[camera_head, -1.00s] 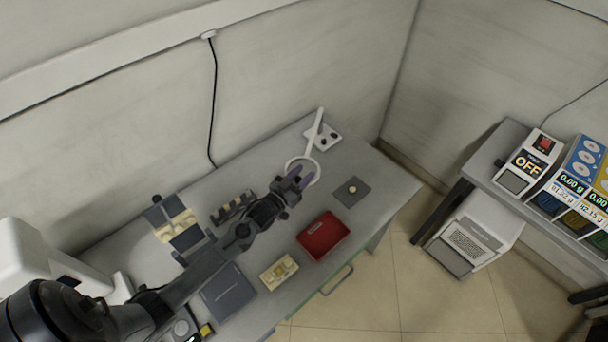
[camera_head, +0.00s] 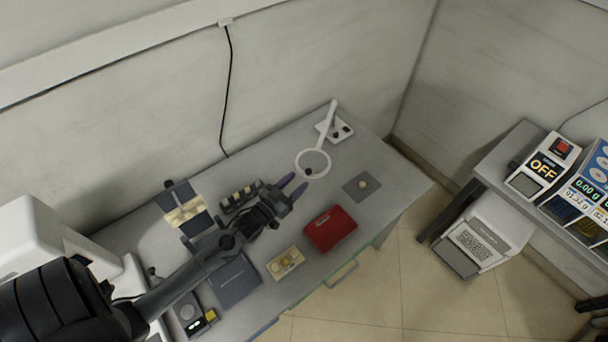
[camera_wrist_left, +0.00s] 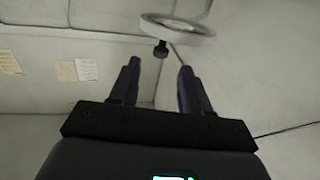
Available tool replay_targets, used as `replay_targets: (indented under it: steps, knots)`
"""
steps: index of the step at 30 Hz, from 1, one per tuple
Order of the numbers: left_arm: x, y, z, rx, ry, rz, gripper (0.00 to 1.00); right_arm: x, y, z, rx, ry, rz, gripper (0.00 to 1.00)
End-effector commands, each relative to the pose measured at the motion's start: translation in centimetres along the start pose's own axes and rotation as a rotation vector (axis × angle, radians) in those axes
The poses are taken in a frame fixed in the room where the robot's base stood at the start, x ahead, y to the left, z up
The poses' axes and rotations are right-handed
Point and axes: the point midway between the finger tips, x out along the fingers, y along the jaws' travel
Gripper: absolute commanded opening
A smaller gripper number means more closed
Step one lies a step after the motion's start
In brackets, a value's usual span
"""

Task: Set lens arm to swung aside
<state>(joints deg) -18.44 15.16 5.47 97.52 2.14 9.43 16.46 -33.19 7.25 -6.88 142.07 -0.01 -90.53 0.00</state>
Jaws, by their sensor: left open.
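The lens arm is a white bar (camera_head: 327,122) with a white ring lens (camera_head: 327,156) at its end. It rises from a white base plate (camera_head: 345,133) at the table's back right corner, and the ring points toward the front left. A small dark knob (camera_head: 308,171) shows at the ring. My left gripper (camera_head: 295,185) is open and empty, just front-left of the ring and apart from it. In the left wrist view the ring (camera_wrist_left: 190,30) and its black knob (camera_wrist_left: 161,49) appear just beyond the open fingertips (camera_wrist_left: 159,68). My right gripper is not in view.
A red tray (camera_head: 330,228), a grey pad (camera_head: 361,186) with a small round piece, and a cream block (camera_head: 285,263) lie right of and below my gripper. A dark rack (camera_head: 240,198) stands left of it. A side table (camera_head: 510,165) with instruments is far right.

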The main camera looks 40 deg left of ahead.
Motion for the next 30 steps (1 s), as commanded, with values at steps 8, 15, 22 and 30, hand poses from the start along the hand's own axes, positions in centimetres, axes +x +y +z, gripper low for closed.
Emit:
replay_targets:
  steps: [8, 15, 22, 30]
  knots:
    - [-2.3, 0.0, 0.0, 0.000, 0.000, 0.000, 0.47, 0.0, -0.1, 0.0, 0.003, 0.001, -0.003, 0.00]
    - [-2.4, 0.0, 0.0, 0.000, 0.000, 0.000, 0.47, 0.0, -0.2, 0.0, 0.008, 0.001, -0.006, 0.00]
    - [-2.4, 0.0, 0.0, 0.034, 0.000, 0.000, 0.21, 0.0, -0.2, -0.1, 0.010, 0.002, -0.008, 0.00]
    - [-2.4, -1.7, -0.4, 0.457, -0.011, -0.069, 0.00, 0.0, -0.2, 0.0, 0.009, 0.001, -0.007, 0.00]
